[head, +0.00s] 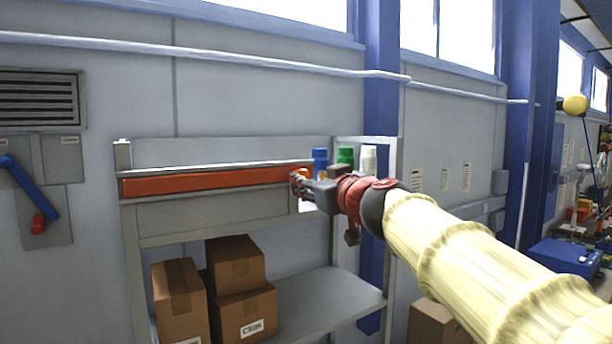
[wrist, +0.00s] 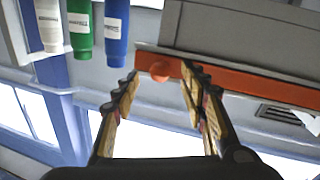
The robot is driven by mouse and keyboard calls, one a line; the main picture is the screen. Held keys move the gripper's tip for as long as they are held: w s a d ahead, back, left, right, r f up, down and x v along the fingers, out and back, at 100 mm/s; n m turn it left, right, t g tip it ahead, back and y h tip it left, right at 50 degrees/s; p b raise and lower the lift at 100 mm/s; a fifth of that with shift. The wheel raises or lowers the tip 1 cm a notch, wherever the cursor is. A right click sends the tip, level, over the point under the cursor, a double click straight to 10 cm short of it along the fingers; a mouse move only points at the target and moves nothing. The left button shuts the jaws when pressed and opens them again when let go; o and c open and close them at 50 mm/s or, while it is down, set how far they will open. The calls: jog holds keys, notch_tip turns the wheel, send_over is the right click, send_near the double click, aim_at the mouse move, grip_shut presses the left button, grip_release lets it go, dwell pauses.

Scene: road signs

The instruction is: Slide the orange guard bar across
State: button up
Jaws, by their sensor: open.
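The orange guard bar (head: 215,181) lies level along the front of the grey shelf unit's upper part in the head view. In the wrist view the bar (wrist: 250,83) runs to the right, with a round orange knob (wrist: 160,71) near its end. My gripper (head: 300,182) is at the bar's right end in the head view. In the wrist view my gripper (wrist: 158,82) is open, with one finger on each side of the knob. I cannot tell whether either finger touches it.
Blue (head: 320,160), green (head: 345,156) and white (head: 368,158) bottles stand just behind my gripper. Cardboard boxes (head: 236,262) sit on the lower shelf (head: 325,300). A wall panel with a blue lever (head: 32,188) is at far left.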

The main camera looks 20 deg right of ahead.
aim_at(306, 174)
jog(key=shift+w+a+p, duration=0.15)
jog(key=shift+w+p, duration=0.05)
jog(key=shift+w, duration=0.8)
jog(key=shift+w+a+p, duration=0.1)
jog(key=shift+w+p, duration=0.05)
jog(key=shift+w, duration=0.85)
jog(key=shift+s, duration=0.15)
jog(key=shift+c, duration=0.2)
jog(key=shift+c, duration=0.6)
grip_shut()
